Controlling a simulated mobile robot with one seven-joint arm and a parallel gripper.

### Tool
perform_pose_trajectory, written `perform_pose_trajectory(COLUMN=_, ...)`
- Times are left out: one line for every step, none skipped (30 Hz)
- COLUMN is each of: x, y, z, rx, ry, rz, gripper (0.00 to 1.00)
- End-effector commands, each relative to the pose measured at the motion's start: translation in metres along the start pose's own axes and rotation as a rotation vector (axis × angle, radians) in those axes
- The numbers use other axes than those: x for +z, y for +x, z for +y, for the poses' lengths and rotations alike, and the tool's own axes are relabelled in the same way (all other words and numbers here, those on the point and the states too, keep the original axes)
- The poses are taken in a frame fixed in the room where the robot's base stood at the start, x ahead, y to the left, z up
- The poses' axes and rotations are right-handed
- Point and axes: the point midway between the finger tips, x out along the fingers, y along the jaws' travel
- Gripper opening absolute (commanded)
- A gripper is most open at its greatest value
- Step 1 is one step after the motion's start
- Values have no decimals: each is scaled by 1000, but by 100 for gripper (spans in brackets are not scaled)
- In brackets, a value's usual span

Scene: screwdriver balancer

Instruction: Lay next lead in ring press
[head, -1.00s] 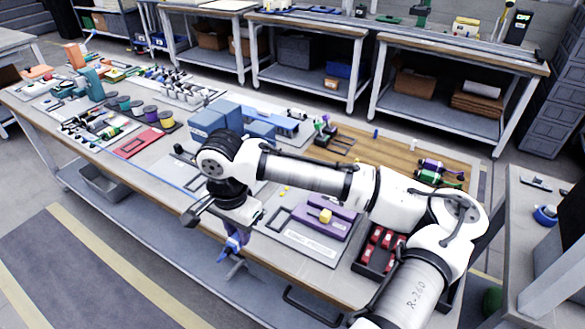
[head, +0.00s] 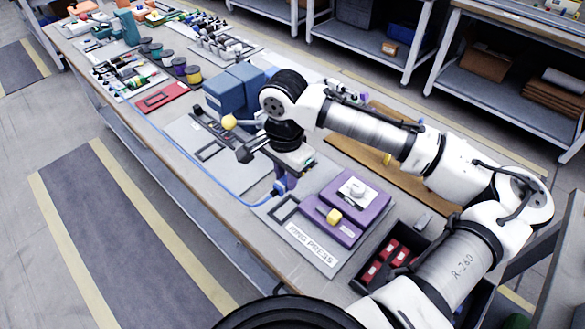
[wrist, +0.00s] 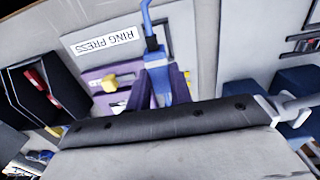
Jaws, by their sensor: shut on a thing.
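The ring press (head: 373,207) is a purple two-part block with a yellow knob, on a grey plate lettered RING PRESS, in the middle of the head view. It also shows in the wrist view (wrist: 97,75). My gripper (head: 283,187) is just left of the press, pointing down. In the wrist view my gripper (wrist: 162,84) has its purple fingers shut on the blue lead (wrist: 160,92), beside the press. The lead has a dark collar and its thin blue cable leaves the top of the frame. Whether the lead touches the press plate cannot be told.
A black tray (head: 371,283) with red parts stands right of the press. Blue boxes (head: 226,97) and a grey plate (head: 196,135) lie to the left. A thin blue line (head: 190,160) runs along the bench's near side. My arm spans over the bench's right half.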

Motion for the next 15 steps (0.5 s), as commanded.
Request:
perform_pose_trajectory(x=0, y=4, z=0, rx=0, ry=0, rz=0, gripper=1)
perform_pose_trajectory(x=0, y=6, z=0, rx=0, ry=0, rz=0, gripper=1)
perform_pose_trajectory(x=0, y=9, z=0, rx=0, ry=0, rz=0, gripper=1)
perform_pose_trajectory(x=0, y=11, z=0, rx=0, ry=0, rz=0, gripper=1)
perform_pose_trajectory(x=0, y=14, z=0, rx=0, ry=0, rz=1, gripper=1)
perform_pose_trajectory(x=0, y=19, z=0, rx=1, ry=0, rz=1, gripper=1)
perform_pose_trajectory(x=0, y=22, z=0, rx=1, ry=0, rz=1, gripper=1)
perform_pose_trajectory(x=0, y=26, z=0, rx=2, ry=0, rz=0, gripper=1)
perform_pose_trajectory(x=0, y=31, z=0, rx=2, ry=0, rz=0, gripper=1)
perform_pose_trajectory(x=0, y=35, z=0, rx=2, ry=0, rz=0, gripper=1)
perform_pose_trajectory(x=0, y=39, z=0, rx=2, ry=0, rz=1, gripper=1)
perform_pose_trajectory(x=0, y=45, z=0, rx=1, ry=0, rz=1, gripper=1)
perform_pose_trajectory(x=0, y=49, z=0, rx=1, ry=0, rz=1, gripper=1)
perform_pose_trajectory(x=0, y=53, z=0, rx=1, ry=0, rz=2, gripper=1)
perform_pose_trajectory(x=0, y=55, z=0, rx=0, ry=0, rz=-3, gripper=1)
